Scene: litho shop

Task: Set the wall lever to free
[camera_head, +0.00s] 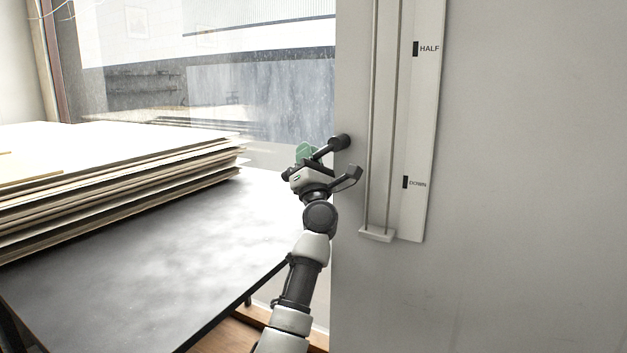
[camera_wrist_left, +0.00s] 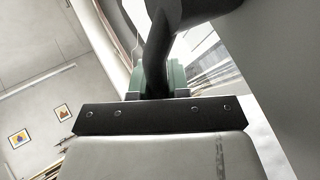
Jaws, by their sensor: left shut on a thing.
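The wall lever (camera_head: 340,142) is a dark bar with a round hub at the left edge of the grey wall. It slants down and left from the hub. My left gripper (camera_head: 306,154) is shut on the lever's outer end, with a green finger showing behind the bar. In the left wrist view the dark lever (camera_wrist_left: 158,45) runs down between the green fingers (camera_wrist_left: 175,76). The lever's gripped end is partly hidden by the gripper body. No "free" mark is readable in either view. My right gripper is not in view.
A pale wall panel (camera_head: 422,120) marked HALF and DOWN, with two thin vertical rods (camera_head: 369,120), stands right of the lever. A dark table (camera_head: 150,260) bearing stacked boards (camera_head: 110,195) is at left, before a window (camera_head: 210,100). The wall further right is bare.

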